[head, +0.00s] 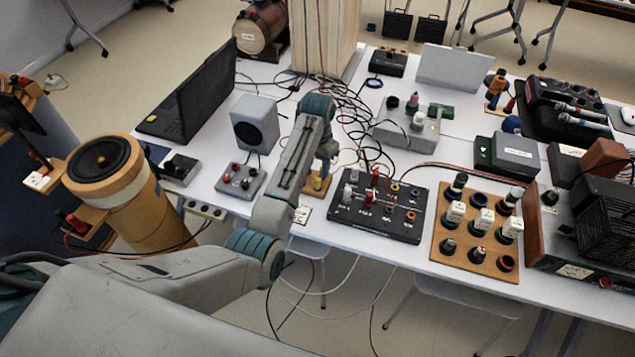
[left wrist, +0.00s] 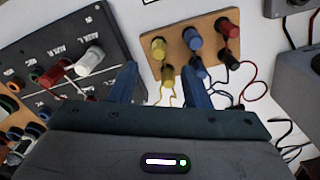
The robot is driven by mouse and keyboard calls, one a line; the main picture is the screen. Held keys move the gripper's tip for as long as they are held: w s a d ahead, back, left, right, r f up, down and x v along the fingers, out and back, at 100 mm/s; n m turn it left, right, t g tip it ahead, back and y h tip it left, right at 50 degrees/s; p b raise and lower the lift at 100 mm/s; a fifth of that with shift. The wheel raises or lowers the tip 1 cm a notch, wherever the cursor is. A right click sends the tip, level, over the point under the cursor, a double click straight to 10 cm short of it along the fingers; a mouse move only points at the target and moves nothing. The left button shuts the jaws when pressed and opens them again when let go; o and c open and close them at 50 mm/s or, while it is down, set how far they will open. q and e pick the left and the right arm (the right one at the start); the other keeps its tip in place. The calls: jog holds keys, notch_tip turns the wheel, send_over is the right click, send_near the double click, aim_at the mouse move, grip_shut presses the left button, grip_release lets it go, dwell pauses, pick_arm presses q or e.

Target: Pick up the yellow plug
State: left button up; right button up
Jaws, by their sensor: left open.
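A yellow plug (left wrist: 167,74) shows in the left wrist view at the lower edge of a small wooden terminal board (left wrist: 176,32), below a yellow post, with a yellow wire running from it. Blue and black plugs sit to its right. My left gripper (left wrist: 160,72) is open, its two blue fingers on either side of the yellow plug and apart from it; the right finger is close to the blue plug. In the head view my left gripper (head: 323,168) points down at the board, and a bit of yellow (head: 317,183) shows beneath it. My right gripper is not in view.
A black panel with knobs (head: 383,208) stands just right of my left gripper. A grey box with red knobs (head: 240,180) and a small speaker (head: 254,124) stand left. Loose cables (head: 350,110) lie behind. A wooden board with several plugs (head: 478,235) is farther right.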

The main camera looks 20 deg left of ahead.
aim_at(318, 179)
pick_arm(q)
jog(key=shift+f, duration=0.95)
notch_tip(318, 179, down, 5)
jog(key=shift+s+d+r+p, duration=0.1)
jog(key=shift+p, duration=0.9)
jog(key=shift+f, duration=0.35)
jog(key=shift+c, duration=0.9)
grip_shut()
